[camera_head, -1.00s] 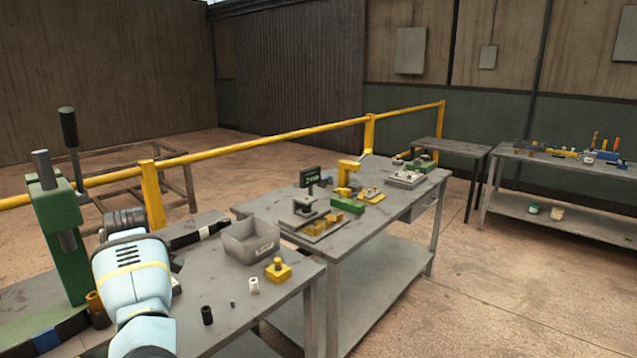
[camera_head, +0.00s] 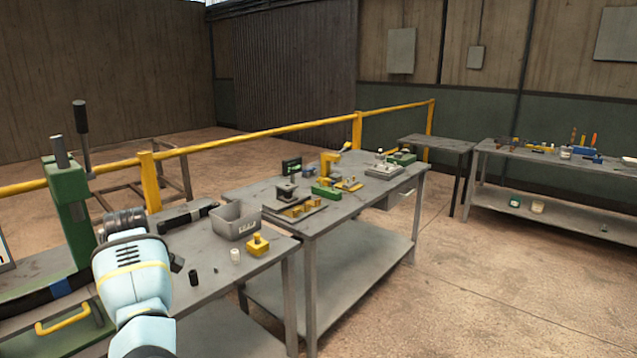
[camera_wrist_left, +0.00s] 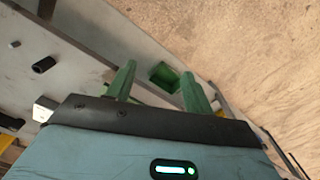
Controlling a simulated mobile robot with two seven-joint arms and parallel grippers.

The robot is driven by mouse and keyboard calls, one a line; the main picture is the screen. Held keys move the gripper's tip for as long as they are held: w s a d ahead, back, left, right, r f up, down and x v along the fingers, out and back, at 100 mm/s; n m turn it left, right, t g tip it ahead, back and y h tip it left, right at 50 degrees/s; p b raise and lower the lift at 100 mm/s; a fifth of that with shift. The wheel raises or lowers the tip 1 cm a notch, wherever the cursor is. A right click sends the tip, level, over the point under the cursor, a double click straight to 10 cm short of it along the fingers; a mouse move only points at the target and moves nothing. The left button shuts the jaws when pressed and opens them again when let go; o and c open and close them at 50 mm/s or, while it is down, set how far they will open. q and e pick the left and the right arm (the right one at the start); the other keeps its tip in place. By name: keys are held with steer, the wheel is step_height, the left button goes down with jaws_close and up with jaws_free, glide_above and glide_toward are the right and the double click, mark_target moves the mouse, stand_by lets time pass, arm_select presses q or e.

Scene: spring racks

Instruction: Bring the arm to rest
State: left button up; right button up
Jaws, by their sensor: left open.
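My left arm comes up from the lower left in the head view, its pale blue wrist near the front table. The jaws are hidden there behind the wrist. In the left wrist view my left gripper (camera_wrist_left: 155,85) shows two green fingers standing apart with nothing between them. A green open-topped box (camera_wrist_left: 164,77) shows beyond and between the fingers, apart from them. My right gripper is not in view.
The front table (camera_head: 215,290) carries a green press (camera_head: 70,205), a grey bin (camera_head: 235,221), a yellow block (camera_head: 258,245) and small cylinders. A second table (camera_head: 365,225) with fixtures stands behind it. A yellow rail (camera_head: 260,137) runs beyond. Floor on the right is open.

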arm_select(q)
steer(key=s+a+f+m+t+y, duration=0.2)
steer(key=s+f+m, duration=0.15)
steer(key=f, duration=0.45)
steer(key=s+a+f+m+t+y, duration=0.15)
steer(key=s+f, duration=0.25)
steer(key=f, duration=0.4)
steer(key=s+a+f+m+t+y, duration=0.2)
steer(key=s+a+f+m, duration=0.15)
steer(key=f, duration=0.45)
steer(key=s+d+f+m+t+h, duration=0.1)
steer(key=s+d+m+h, duration=0.1)
steer(key=s+d, duration=0.5)
steer(key=s+d+f+m+t+h, duration=0.1)
steer(key=s+d+f+m+h, duration=0.1)
steer(key=s+d, duration=0.5)
steer(key=s+d+f+m+t+h, duration=0.2)
steer(key=s+d, duration=0.5)
steer(key=s, duration=0.4)
steer(key=m+h, duration=0.1)
steer(key=m, duration=0.1)
steer(key=shift+s+d+f+m, duration=0.25)
steer(key=shift+d+m, duration=0.1)
steer(key=shift+d, duration=0.05)
